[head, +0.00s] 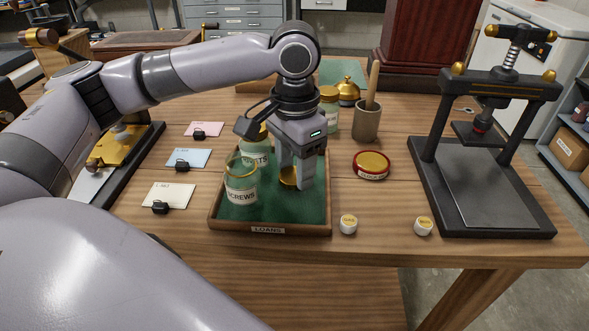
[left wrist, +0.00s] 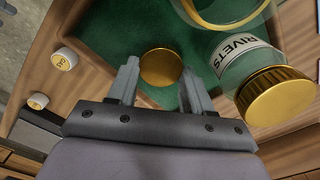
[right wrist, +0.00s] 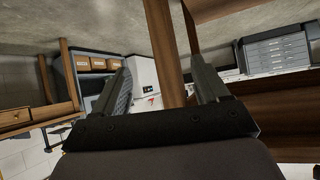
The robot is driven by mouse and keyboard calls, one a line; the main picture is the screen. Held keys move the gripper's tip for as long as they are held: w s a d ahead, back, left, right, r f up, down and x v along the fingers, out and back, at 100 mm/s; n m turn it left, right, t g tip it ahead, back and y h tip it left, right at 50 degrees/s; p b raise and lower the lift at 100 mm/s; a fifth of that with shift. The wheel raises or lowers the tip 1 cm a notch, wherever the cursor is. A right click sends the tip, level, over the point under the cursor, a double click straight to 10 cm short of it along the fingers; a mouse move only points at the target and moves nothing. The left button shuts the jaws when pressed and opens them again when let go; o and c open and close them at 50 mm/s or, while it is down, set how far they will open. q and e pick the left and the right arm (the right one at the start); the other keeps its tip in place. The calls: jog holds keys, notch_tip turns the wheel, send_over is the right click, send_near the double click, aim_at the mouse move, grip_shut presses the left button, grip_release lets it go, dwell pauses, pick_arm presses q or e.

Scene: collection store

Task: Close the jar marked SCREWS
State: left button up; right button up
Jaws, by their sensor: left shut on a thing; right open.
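The SCREWS jar (head: 241,190) stands upright and uncovered at the left front of a green-lined tray. Its open gold-edged mouth (left wrist: 222,22) shows at the top of the left wrist view. A round gold lid (head: 288,178) is between the fingers of my left gripper (head: 296,184), which is shut on it, right of the jar. The left wrist view shows the lid (left wrist: 161,67) between my left fingertips, low over the green lining; whether it touches the lining I cannot tell. My right gripper (right wrist: 162,72) is open and empty, away from the tabletop.
The lidded RIVETS jar (left wrist: 240,70) stands in the LOANS tray (head: 222,228), behind the SCREWS jar. A red-rimmed tin (head: 371,166), two small white pots (head: 348,225) and a black press (head: 484,190) are to the right. Cards (head: 168,195) lie left. A pestle cup (head: 366,124) is behind.

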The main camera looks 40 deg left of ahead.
aim_at(295, 174)
pick_arm(q)
notch_tip(295, 174, up, 19)
jog(key=p, duration=0.5)
jog(key=shift+f, duration=0.15)
pick_arm(e)
jog(key=r, duration=0.1)
jog(key=d+r, duration=0.1)
jog(key=r, duration=0.1)
jog(key=shift+s+d+r, duration=0.15)
jog(key=shift+s+r, duration=0.05)
jog(key=shift+s, duration=0.15)
jog(key=shift+c, duration=0.2)
